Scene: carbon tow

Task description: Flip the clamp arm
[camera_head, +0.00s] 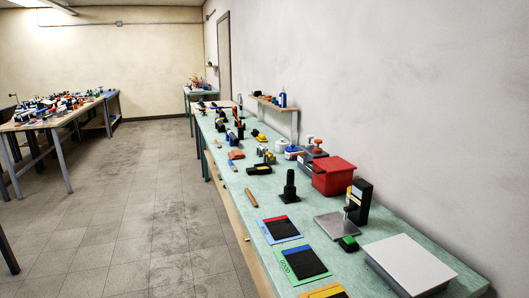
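No part that I can surely name the clamp arm stands out at this distance. A black upright device (360,202) with a light label stands on the long green-topped bench at the right, with a thin post beside it over a grey metal plate (328,228). A black upright handle-like piece (289,187) on a dark base stands further left on the bench. I cannot tell whether either one carries the clamp arm. Neither of my grippers is in view.
The long bench (356,264) runs along the right wall. On it are a red bin (333,178), a white-topped box (410,262), a green block (348,243), framed dark pads (304,264) and many small tools. A cluttered table (25,125) stands left. The floor (140,200) between is clear.

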